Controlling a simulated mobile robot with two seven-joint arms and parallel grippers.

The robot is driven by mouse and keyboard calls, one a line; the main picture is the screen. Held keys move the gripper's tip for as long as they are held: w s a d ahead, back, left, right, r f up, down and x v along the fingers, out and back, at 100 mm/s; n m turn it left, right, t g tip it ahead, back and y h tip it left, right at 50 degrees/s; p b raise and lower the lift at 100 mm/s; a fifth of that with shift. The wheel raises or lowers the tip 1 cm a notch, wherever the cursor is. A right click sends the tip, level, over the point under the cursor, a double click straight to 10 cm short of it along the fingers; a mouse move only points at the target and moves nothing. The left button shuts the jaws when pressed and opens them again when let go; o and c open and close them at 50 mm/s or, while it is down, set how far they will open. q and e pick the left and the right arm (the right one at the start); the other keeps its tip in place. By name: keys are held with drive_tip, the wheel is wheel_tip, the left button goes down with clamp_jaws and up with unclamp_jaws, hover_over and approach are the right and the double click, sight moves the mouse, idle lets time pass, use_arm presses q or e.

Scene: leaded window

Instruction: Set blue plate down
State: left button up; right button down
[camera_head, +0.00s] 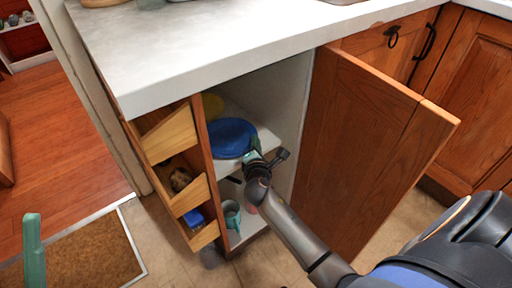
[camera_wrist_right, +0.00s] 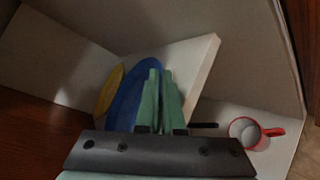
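The blue plate (camera_head: 232,138) is inside the open cabinet, at the white shelf, in the head view. It also shows in the right wrist view (camera_wrist_right: 127,100), seen at a slant left of the fingers. My right gripper (camera_head: 252,158) reaches into the cabinet at the plate's near right edge. Its green fingers (camera_wrist_right: 161,98) are close together, with the plate's rim at the narrow gap between them. Whether the plate's underside touches the shelf is hidden. A green finger of my left gripper (camera_head: 34,250) shows at the lower left, away from the cabinet.
A yellow plate (camera_head: 212,105) is behind the blue one. A teal mug (camera_head: 231,214) stands on the lower level; a red-handled pan or cup (camera_wrist_right: 246,132) shows in the wrist view. The open wooden door (camera_head: 365,140) flanks my right arm; the door rack (camera_head: 175,175) is at left.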

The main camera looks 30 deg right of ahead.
drive_tip(key=shift+r, duration=0.15)
drive_tip(key=c, duration=1.5)
unclamp_jaws()
drive_tip(key=shift+f, duration=0.25)
drive_tip(key=shift+o, duration=0.9)
drive_tip(key=shift+r, duration=0.1)
drive_tip(key=shift+r, duration=0.1)
drive_tip(key=shift+s, duration=0.1)
